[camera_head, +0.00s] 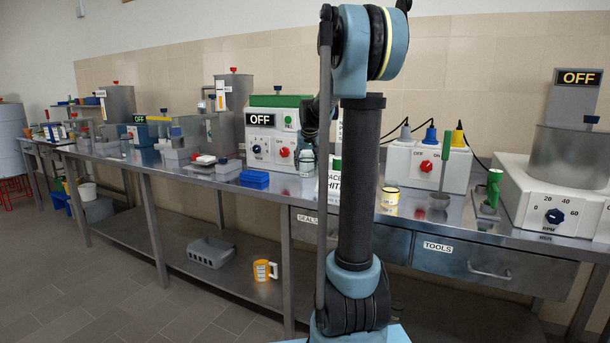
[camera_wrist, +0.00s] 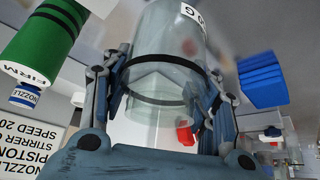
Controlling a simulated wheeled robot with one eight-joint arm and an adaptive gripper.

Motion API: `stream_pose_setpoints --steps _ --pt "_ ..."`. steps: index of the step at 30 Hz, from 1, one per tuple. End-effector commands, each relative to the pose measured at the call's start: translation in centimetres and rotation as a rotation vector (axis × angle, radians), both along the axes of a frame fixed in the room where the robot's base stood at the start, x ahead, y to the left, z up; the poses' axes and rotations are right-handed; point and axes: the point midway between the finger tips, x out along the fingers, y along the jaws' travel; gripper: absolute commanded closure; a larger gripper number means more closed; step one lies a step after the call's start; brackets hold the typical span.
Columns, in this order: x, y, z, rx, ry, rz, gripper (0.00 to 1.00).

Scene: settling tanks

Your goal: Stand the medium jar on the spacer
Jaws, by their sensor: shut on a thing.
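A clear glass jar (camera_wrist: 165,45) with dark bands and a white label at its rim fills the middle of the wrist view. My gripper (camera_wrist: 160,95) is shut on it, with one finger on each side. In the head view, my gripper (camera_head: 308,140) is partly behind my arm, and the jar (camera_head: 307,163) shows small below it, in front of the control box. I cannot tell whether its base touches anything. I cannot make out the spacer for certain; a sign (camera_head: 333,186) with partly hidden words like "SPACER" and "WHITE" stands beside my arm.
A green cylinder (camera_wrist: 42,40) marked "FIRM" is close to the jar in the wrist view. A blue box (camera_head: 254,179) and a grey box (camera_head: 228,168) stand left of the jar. The white control box (camera_head: 271,145) reading "OFF" is behind. The bench's front edge (camera_head: 220,188) is close.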

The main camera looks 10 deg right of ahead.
Motion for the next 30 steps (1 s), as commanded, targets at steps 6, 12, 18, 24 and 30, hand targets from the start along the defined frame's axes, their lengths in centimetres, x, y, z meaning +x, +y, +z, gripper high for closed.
stream_pose_setpoints --steps 6,12,18,24,30 --pt "0.0 -0.2 -2.8 0.0 0.0 -0.002 0.74" --pt "0.0 -0.2 -3.8 -0.001 0.0 -0.003 0.74" --pt "0.0 -0.2 -3.7 0.0 0.0 -0.002 0.74" --pt "0.0 -0.2 -3.9 0.0 0.0 -0.002 0.26" --pt "0.0 -0.2 -3.8 0.0 0.0 -0.002 0.26"
